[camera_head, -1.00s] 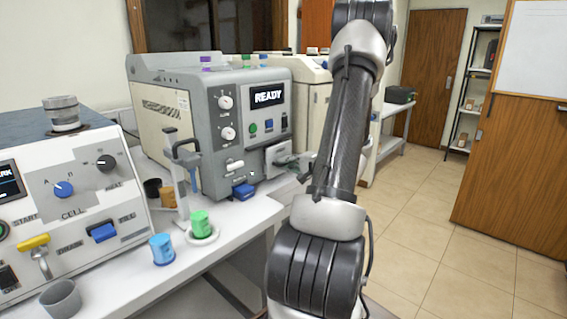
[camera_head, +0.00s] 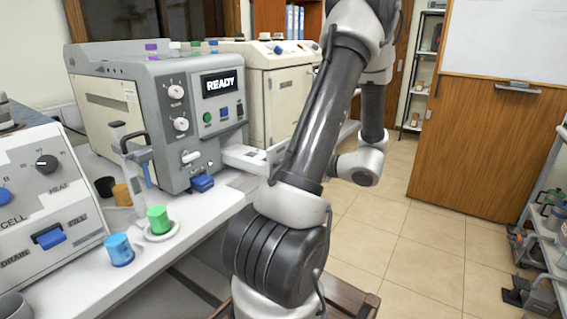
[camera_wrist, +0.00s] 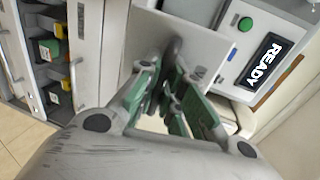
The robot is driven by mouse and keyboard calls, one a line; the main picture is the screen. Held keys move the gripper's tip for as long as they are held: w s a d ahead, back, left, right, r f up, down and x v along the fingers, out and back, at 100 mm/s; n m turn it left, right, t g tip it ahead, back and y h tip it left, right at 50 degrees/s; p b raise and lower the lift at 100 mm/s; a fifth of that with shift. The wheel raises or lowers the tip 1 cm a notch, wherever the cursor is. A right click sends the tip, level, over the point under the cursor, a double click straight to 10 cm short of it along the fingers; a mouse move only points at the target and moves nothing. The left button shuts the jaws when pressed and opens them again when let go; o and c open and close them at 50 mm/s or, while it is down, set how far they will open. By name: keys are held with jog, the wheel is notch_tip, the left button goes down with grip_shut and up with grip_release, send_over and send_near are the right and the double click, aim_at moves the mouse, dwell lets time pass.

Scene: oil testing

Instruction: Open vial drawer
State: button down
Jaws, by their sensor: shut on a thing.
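The vial drawer (camera_head: 245,156) sticks out to the right from the lower front of the grey machine (camera_head: 150,110), whose screen reads READY. Its outer end runs behind my arm in the head view. In the wrist view the flat, pale drawer front (camera_wrist: 205,45) is tilted close ahead of my gripper (camera_wrist: 172,88). The green-padded fingers are shut on the drawer at its front; the exact contact is partly hidden by the fingers. My gripper is hidden behind my arm in the head view. I cannot see into the drawer.
A blue cup (camera_head: 119,250) and a green cup (camera_head: 159,219) stand on the white bench (camera_head: 205,222) left of my arm. A second machine (camera_head: 272,85) stands behind. A shelf (camera_head: 548,230) is at far right. Tiled floor (camera_head: 400,230) is open on the right.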

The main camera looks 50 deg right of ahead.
jog(key=c, duration=1.8)
grip_release()
jog(key=v, duration=1.2)
